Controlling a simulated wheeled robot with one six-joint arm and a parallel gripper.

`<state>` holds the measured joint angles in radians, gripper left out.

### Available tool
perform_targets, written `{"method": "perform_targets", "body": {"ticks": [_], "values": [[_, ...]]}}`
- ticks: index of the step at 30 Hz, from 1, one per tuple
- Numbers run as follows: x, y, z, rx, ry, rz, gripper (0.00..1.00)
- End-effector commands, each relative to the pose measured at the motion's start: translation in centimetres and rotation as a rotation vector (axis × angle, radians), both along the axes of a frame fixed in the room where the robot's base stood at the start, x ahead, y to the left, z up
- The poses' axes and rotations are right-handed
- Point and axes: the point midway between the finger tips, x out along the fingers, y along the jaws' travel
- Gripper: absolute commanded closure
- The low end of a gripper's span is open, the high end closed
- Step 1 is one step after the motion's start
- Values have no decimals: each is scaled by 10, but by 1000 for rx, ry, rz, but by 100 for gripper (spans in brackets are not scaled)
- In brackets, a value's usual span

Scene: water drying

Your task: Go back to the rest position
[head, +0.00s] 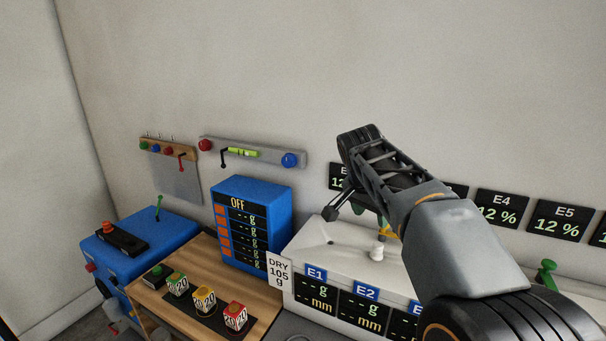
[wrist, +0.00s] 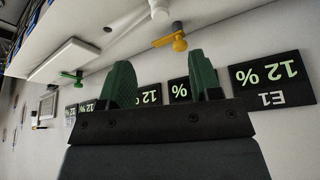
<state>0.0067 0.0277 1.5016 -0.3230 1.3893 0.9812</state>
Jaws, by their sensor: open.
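My gripper (head: 356,212) is raised in front of the wall, above the white bench unit. In the wrist view its two green fingertips (wrist: 162,85) stand wide apart with nothing between them. The wrist picture is upside down, with the E1 panel (wrist: 272,84) at its right. My forearm covers part of the panel row and of the white unit in the head view.
The white unit (head: 310,262) carries a white knob (head: 377,251) and a green handle (head: 546,272). Left of it are a blue display box (head: 280,215), coloured cubes (head: 204,299) on a wooden table (head: 162,317), and a blue machine (head: 172,228).

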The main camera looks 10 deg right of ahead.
Motion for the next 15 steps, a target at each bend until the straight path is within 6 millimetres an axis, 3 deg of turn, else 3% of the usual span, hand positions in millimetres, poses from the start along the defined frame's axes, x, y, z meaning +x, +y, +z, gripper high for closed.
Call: {"method": "perform_targets", "body": {"ticks": [3,7,11,15], "values": [[5,2,-1,-19,11,118,42],[0,13,-42,-13,86,363,42],[-32,27,-80,4,129,611,42],[-77,42,-115,21,138,817,42]]}}
